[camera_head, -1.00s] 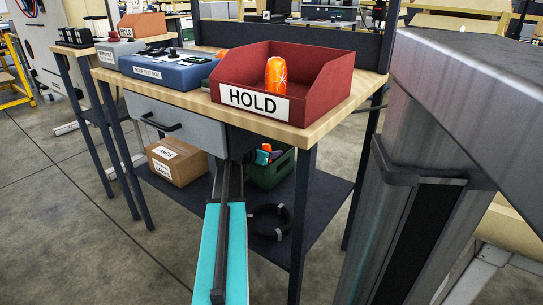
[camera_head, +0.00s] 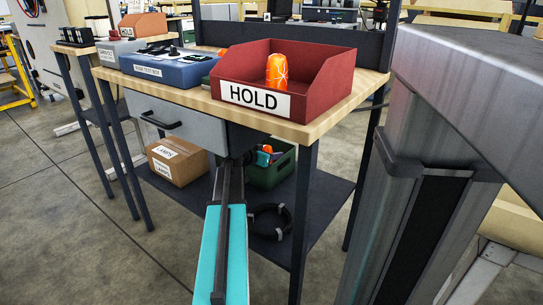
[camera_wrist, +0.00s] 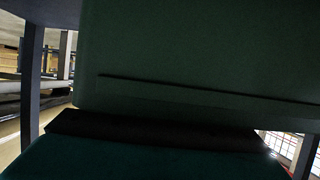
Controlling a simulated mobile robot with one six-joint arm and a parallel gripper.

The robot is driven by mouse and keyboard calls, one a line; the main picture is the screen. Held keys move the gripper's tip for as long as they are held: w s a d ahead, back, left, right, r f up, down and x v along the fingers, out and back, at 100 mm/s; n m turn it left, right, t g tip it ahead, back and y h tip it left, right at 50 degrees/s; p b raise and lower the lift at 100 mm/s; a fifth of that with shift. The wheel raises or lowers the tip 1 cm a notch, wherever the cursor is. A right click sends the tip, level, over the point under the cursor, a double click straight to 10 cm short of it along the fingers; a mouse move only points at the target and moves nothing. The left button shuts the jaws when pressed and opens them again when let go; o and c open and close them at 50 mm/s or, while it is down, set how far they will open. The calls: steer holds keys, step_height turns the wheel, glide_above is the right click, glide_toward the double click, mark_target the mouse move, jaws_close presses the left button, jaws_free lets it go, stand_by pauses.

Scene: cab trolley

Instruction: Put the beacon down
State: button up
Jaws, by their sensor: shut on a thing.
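An orange beacon (camera_head: 277,71) with pale markings stands upright inside the dark red HOLD tray (camera_head: 330,90), which sits on the wooden bench top. My teal arm reaches from the bottom of the head view toward the space under the bench. I cannot make out my gripper's fingers in either view, and its far end is lost in shadow near the green crate (camera_head: 284,172). Small orange and blue things (camera_head: 266,151) show at that crate; I cannot tell what they are. The wrist view is mostly filled by a dark green surface (camera_wrist: 200,60).
A blue test box (camera_head: 165,67) stands left of the tray. Under the bench are a drawer (camera_head: 185,125), a cardboard box (camera_head: 178,163) and a black coil (camera_head: 270,222) on the lower shelf. Bench legs flank my arm. A large grey structure fills the right side.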

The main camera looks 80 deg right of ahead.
steer(key=shift+f, duration=0.1)
steer(key=o, duration=1.1)
steer(key=shift+f, duration=0.1)
steer(key=shift+o, duration=0.2)
steer(key=shift+p, duration=0.3)
steer(key=p+v, duration=0.2)
steer(key=v, duration=0.3)
steer(key=r+p+v, duration=0.1)
steer(key=p+v, duration=0.1)
steer(key=v, duration=0.4)
steer(key=shift+s+r, duration=0.1)
steer(key=shift+r, duration=0.1)
steer(key=shift+w+a+r, duration=0.15)
steer(key=shift+w+a, duration=0.1)
steer(key=shift+a, duration=0.15)
